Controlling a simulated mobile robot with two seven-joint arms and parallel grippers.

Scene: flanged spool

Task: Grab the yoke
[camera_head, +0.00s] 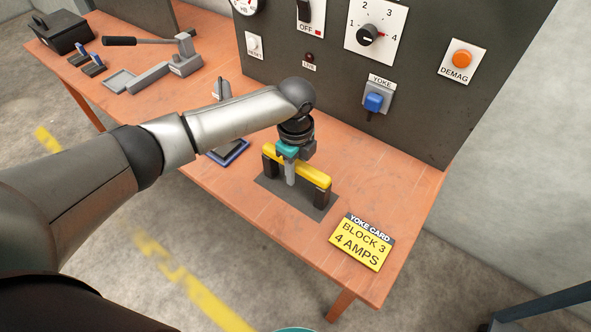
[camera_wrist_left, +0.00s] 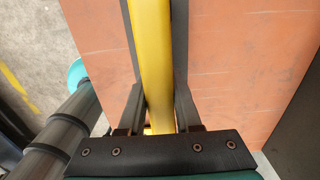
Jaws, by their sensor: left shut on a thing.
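The yoke (camera_head: 314,176) is a yellow bar with dark legs at its two ends. It stands on a dark grey plate (camera_head: 270,184) on the orange-brown table. My left gripper (camera_head: 290,172) is over the middle of the bar and shut on it, with one finger visible on the near side. In the left wrist view, the yellow bar of the yoke (camera_wrist_left: 152,55) runs between the two fingers of my left gripper (camera_wrist_left: 160,110). The yoke's legs look to be at the plate; I cannot tell whether they touch it. My right gripper is not in view.
A yellow yoke card (camera_head: 361,243) reading "Block 3, 4 amps" lies to the right. Behind stands a dark panel with a dial (camera_head: 368,35), an orange demag button (camera_head: 462,59) and a blue yoke connector (camera_head: 374,102). A blue-edged tray (camera_head: 232,154) and a lever tool (camera_head: 180,55) lie left.

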